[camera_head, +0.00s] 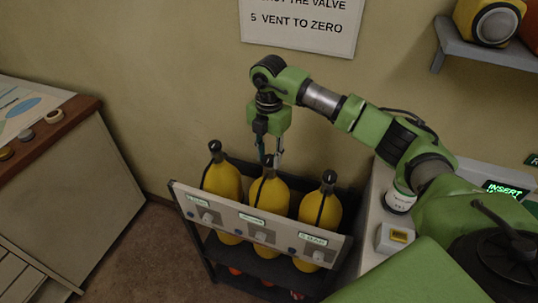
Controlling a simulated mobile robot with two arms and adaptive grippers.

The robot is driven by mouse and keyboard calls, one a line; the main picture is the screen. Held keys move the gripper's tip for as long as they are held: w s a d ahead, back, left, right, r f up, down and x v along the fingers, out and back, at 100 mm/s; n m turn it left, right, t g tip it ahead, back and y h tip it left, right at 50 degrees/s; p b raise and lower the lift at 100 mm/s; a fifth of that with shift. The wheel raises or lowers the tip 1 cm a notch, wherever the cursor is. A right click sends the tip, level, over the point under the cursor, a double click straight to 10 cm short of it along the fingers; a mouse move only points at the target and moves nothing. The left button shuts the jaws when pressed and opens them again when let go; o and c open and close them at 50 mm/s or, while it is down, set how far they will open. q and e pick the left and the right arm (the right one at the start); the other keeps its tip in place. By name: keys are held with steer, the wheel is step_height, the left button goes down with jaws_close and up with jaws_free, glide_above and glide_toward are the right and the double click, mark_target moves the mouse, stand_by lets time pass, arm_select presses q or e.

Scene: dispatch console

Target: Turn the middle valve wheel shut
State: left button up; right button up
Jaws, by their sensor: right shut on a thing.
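Three yellow bottles with black straps and dark tops stand side by side in a dark rack (180,187). The middle bottle (268,191) has its valve wheel (268,160) at the top, small and mostly hidden by my fingers. My right gripper (269,159) points down from above and is shut on the middle valve wheel. The left bottle (222,180) and the right bottle (320,208) have their dark tops free of my gripper. My left gripper is out of view.
A pale panel (262,229) with small green labels and knobs spans the rack's front. A wooden-topped counter (75,115) stands at left. A console (375,215) is close on the right. A sign (300,25) and a shelf (490,55) are on the wall.

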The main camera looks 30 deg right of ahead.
mark_target(269, 158)
steer(key=o, duration=1.1)
steer(key=shift+r, duration=0.1)
step_height(269, 158, up, 12)
steer(key=shift+f, duration=0.2)
